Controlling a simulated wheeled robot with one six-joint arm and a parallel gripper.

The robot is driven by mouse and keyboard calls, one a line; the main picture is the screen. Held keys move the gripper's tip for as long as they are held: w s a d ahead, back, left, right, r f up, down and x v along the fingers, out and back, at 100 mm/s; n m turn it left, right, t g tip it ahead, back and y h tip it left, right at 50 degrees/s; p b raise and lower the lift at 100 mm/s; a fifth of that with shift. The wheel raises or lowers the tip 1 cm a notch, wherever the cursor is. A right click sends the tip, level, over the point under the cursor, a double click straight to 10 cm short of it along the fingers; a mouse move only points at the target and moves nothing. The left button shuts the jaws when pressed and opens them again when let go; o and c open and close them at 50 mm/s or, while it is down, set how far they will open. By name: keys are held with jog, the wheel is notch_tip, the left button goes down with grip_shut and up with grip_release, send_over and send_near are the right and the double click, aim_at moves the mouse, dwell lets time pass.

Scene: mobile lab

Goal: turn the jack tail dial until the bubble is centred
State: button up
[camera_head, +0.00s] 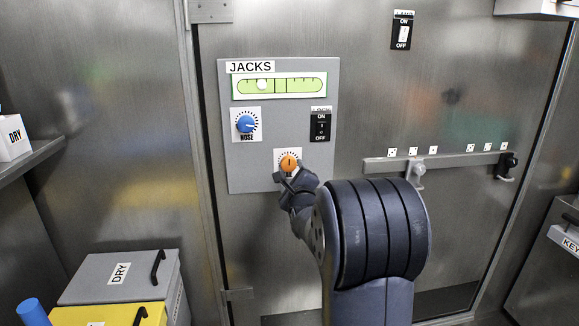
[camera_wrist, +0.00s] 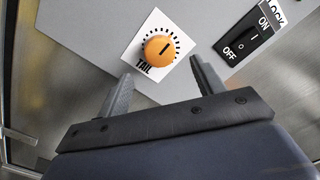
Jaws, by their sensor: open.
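The orange tail dial (camera_head: 289,162) sits low on the grey JACKS panel (camera_head: 241,178). In the wrist view the tail dial (camera_wrist: 159,50) has a dark pointer line and a ring of tick marks, with TAIL printed on its white plate. My gripper (camera_wrist: 157,72) is open, its two fingers pointing at the dial from either side and below it, apparently short of it. In the head view my gripper (camera_head: 287,177) is just under the dial and partly hides its plate. The level (camera_head: 297,85) is a green tube; its pale bubble (camera_head: 262,85) lies left of the centre marks.
The blue nose dial (camera_head: 246,124) is on the panel's left. A black lock switch (camera_head: 320,126) is at its right, close to the gripper in the wrist view (camera_wrist: 249,36). A door bar (camera_head: 440,161) runs to the right. Boxes (camera_head: 120,277) stand at lower left.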

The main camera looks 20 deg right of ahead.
aim_at(289, 165)
jog(key=shift+p+x, duration=0.35)
jog(key=shift+x, duration=3.25)
jog(key=shift+c, duration=0.5)
jog(key=shift+f, duration=0.1)
jog(key=c, duration=0.9)
